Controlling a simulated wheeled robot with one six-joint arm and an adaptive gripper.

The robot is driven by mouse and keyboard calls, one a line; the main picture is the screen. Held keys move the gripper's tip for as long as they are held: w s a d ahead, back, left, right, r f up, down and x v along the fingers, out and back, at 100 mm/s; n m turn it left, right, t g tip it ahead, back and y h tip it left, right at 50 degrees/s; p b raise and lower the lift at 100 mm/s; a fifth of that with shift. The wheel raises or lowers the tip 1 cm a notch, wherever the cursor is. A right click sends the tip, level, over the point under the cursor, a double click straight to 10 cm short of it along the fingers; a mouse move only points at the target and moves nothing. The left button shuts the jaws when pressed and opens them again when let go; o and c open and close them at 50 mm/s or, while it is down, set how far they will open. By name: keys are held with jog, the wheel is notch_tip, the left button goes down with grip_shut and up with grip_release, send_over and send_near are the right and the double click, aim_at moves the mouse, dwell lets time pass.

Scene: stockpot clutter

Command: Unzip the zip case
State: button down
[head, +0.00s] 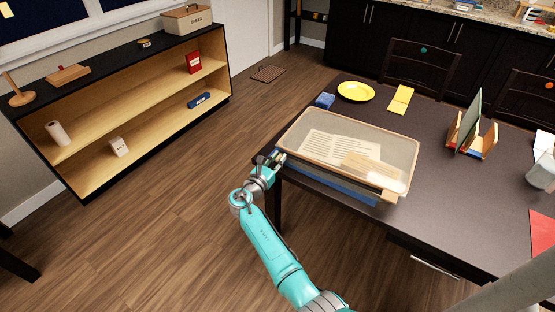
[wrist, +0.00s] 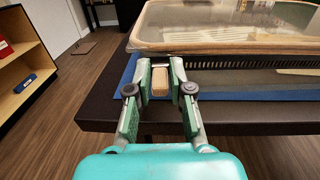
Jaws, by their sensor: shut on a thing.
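The zip case (head: 293,137) is a wide flat case with a tan rim and a see-through top, lying near the table's left edge. Papers show through its top. In the wrist view, the case (wrist: 225,42) is ahead of my gripper, with a dark toothed zip line (wrist: 262,68) along its near side. My gripper (head: 277,160) is at the case's near left corner. In the wrist view, my gripper (wrist: 160,70) is shut on a small tan pull tab (wrist: 160,84). Where the tab meets the zip is hard to make out.
A blue sheet (head: 345,188) lies under the case on the dark table (head: 440,215). A yellow plate (head: 356,90), a blue block (head: 324,100) and a yellow cloth (head: 401,99) lie behind it. A wooden rack (head: 485,145) stands to the right. A shelf unit (head: 130,105) is farther left.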

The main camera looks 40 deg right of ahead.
jog(key=c, duration=1.4)
grip_release()
jog(key=shift+w, duration=0.1)
jog(key=v, duration=1.2)
